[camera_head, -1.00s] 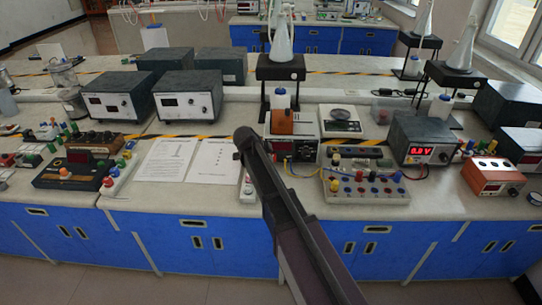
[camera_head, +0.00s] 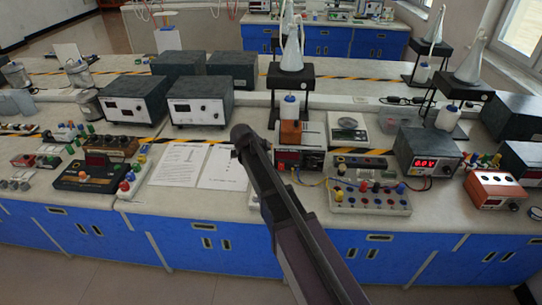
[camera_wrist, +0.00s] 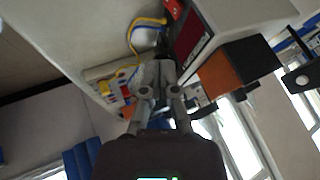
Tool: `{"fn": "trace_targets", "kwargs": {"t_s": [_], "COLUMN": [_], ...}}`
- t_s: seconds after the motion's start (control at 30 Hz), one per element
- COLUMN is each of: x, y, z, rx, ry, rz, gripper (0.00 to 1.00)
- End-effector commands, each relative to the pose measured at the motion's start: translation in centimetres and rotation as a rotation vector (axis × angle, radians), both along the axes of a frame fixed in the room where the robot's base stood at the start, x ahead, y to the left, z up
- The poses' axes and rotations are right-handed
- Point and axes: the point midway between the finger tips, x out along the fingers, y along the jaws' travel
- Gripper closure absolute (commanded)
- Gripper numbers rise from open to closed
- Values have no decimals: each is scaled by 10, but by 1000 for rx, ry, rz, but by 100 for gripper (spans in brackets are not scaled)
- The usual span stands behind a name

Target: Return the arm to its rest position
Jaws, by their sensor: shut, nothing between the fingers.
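My arm (camera_head: 290,225) reaches up from the bottom right of the head view, and its dark rounded end joint stands in front of the bench. My gripper is not clearly visible there. In the wrist view my gripper (camera_wrist: 157,75) shows at the middle, its grey fingers together with nothing between them. Past the fingertips are a yellow cable (camera_wrist: 135,35) and the terminal board (camera_wrist: 103,85). An orange and black block (camera_wrist: 230,75) appears to their right, on the instrument with the dark red display. I see no contact between the fingers and these things.
The bench (camera_head: 125,225) has blue cupboards below. Several instruments stand on it, including a power supply with a red display (camera_head: 427,155) and the terminal board (camera_head: 368,198). Paper sheets (camera_head: 180,163) lie left of the arm's end. Floor (camera_head: 100,285) shows clear at the lower left.

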Motion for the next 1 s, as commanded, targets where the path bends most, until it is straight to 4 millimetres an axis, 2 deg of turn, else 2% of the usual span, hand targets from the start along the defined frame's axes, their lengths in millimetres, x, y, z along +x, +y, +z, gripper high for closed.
{"fn": "trace_targets", "kwargs": {"t_s": [0.13, 0.73, 0.87, 1.0], "x": [-1, -2, -6, -18], "y": [2, 1, -5, -20], "z": [5, 5, 3, 0], "rx": [0, 0, -4, -17], "ry": [0, 2, 23, 78], "rz": [0, 0, 18, 69], "gripper": [100, 100, 100, 100]}}
